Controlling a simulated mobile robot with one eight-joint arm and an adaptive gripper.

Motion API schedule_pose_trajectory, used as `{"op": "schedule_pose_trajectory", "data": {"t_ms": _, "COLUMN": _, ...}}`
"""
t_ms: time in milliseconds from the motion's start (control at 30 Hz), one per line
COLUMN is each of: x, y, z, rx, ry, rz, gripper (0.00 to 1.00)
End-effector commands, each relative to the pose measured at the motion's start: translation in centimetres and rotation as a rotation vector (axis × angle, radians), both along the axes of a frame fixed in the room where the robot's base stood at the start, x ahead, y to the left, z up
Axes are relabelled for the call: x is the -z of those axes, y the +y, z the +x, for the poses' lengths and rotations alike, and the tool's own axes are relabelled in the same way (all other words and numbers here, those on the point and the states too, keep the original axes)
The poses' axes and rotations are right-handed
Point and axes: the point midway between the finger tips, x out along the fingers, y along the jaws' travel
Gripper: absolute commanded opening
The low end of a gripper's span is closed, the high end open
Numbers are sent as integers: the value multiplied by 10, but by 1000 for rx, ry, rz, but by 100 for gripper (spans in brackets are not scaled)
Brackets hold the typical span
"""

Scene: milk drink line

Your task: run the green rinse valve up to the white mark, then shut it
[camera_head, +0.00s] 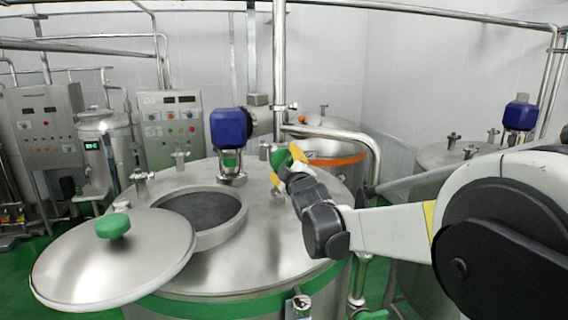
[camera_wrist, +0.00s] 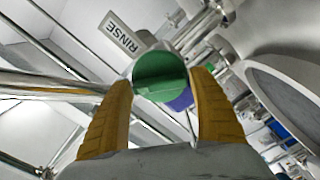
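The green rinse valve knob (camera_wrist: 160,76) is round and faces me in the wrist view. A tag reading RINSE (camera_wrist: 122,36) is beside it. In the head view the knob (camera_head: 281,159) stands at the pipe above the tank lid. My gripper (camera_wrist: 161,84) has its two yellow fingers apart, one on each side of the knob. A narrow gap seems to show beside the knob, so I see no firm grip. My gripper (camera_head: 285,168) partly hides the valve in the head view. I cannot make out a white mark or any flow.
The steel tank (camera_head: 262,235) has an open round hatch (camera_head: 203,208). Its lid (camera_head: 100,262), with a green knob, is swung aside to the left. A blue motor (camera_head: 230,127) stands behind the hatch. A steel pipe (camera_head: 340,133) bends close behind my gripper. Control panels (camera_head: 172,128) stand at the back.

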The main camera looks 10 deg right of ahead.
Motion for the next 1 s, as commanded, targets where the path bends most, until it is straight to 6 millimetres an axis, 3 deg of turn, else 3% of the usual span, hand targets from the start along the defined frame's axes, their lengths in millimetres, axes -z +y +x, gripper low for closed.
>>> {"op": "schedule_pose_trajectory", "data": {"t_ms": 33, "x": 0, "y": 0, "z": 0, "rx": 0, "ry": 0, "rz": 0, "gripper": 53}}
{"op": "schedule_pose_trajectory", "data": {"t_ms": 100, "x": 0, "y": 0, "z": 0, "rx": 0, "ry": 0, "rz": 0, "gripper": 32}}
{"op": "schedule_pose_trajectory", "data": {"t_ms": 133, "x": 0, "y": 0, "z": 0, "rx": 0, "ry": 0, "rz": 0, "gripper": 30}}
{"op": "schedule_pose_trajectory", "data": {"t_ms": 567, "x": 1, "y": 0, "z": 0, "rx": 0, "ry": 0, "rz": 82, "gripper": 30}}
{"op": "schedule_pose_trajectory", "data": {"t_ms": 1000, "x": 1, "y": -1, "z": 0, "rx": 1, "ry": 0, "rz": 449, "gripper": 30}}
